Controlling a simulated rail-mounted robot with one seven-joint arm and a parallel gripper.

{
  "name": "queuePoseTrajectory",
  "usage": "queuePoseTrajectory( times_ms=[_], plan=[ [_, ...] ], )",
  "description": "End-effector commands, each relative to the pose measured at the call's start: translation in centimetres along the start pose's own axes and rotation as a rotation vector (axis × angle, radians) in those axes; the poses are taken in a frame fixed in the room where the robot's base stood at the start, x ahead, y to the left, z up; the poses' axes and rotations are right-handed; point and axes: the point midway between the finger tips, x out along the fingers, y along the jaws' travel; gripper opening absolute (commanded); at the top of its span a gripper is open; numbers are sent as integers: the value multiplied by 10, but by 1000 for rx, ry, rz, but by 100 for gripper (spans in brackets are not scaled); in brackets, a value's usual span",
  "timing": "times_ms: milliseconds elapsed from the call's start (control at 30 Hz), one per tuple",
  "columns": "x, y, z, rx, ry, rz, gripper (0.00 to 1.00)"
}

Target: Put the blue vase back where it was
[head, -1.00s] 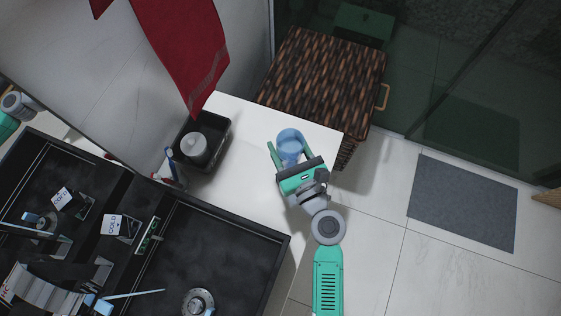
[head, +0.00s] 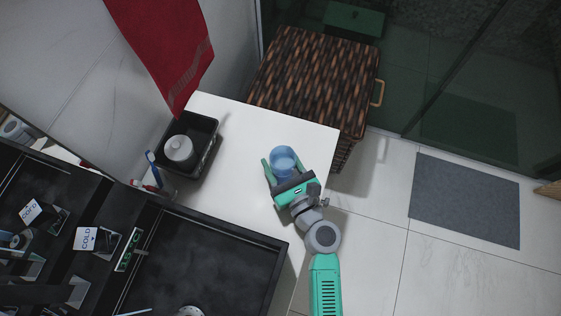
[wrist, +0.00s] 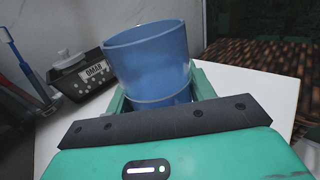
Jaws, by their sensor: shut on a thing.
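The blue vase (head: 283,160) is between the fingers of my gripper (head: 283,166), over the white counter (head: 237,126) near its right end. In the wrist view the vase (wrist: 150,62) stands nearly upright with a slight tilt, its open rim up. My gripper (wrist: 158,98) is shut on its lower part. The fingers and palm hide the vase's base, so I cannot tell whether it touches the counter.
A black sink (head: 205,250) is at lower left. A woven hamper (head: 318,85) stands beyond the counter's back edge. A red towel (head: 165,50) hangs above. Counter around the vase is clear.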

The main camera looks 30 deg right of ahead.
Motion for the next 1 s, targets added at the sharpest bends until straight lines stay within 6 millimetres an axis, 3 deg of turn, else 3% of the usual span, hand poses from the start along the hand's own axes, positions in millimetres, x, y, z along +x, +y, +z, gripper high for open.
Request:
queuePoseTrajectory(
  times_ms=[167,200,300,633,1000],
  plan=[
    [0,0,-3,0,-1,0,27],
    [0,0,-3,0,0,0,60],
    [0,0,-2,0,0,0,75],
    [-4,0,1,1,2,-1,75],
    [-92,0,1,2,3,-3,75]
  ],
)
